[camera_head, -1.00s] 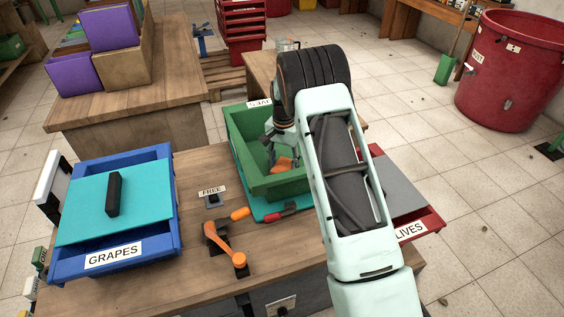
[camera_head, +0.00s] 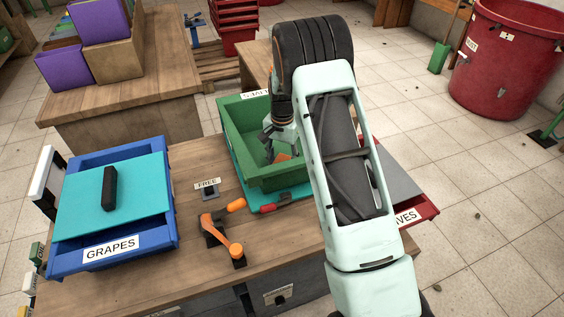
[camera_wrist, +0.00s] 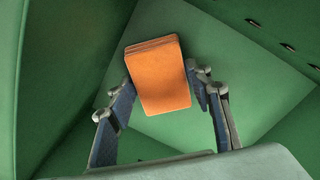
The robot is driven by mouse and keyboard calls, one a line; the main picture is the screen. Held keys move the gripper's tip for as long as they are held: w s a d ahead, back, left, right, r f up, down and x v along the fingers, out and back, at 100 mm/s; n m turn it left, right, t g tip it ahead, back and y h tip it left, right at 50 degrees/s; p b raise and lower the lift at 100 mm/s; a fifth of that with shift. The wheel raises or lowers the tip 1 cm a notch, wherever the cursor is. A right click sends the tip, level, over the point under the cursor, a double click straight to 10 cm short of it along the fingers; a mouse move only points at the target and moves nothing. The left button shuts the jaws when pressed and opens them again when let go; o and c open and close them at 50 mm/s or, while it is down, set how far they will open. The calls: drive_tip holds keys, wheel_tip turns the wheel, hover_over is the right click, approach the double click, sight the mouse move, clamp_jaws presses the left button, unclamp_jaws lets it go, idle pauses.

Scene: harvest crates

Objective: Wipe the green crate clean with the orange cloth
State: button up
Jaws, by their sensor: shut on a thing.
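The green crate (camera_head: 232,140) stands open on a teal base on the wooden table, partly hidden behind my arm. My gripper (camera_head: 281,152) reaches down inside it. In the wrist view my gripper (camera_wrist: 160,90) is shut on the folded orange cloth (camera_wrist: 160,75), with one finger at each side. The cloth (camera_head: 283,158) shows only as a small orange patch in the head view. The crate's green floor (camera_wrist: 235,80) and walls fill the wrist view. I see no clear dirt on them. Whether the cloth touches the floor I cannot tell.
A blue crate labelled GRAPES (camera_head: 165,222) with a teal lid stands at left. A red crate (camera_head: 421,214) is at right, partly behind my arm.

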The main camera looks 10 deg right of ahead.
drive_tip(key=shift+r+p, duration=1.35)
drive_tip(key=shift+r, duration=1.3)
drive_tip(key=shift+r+p, duration=0.9)
drive_tip(key=shift+r, duration=0.6)
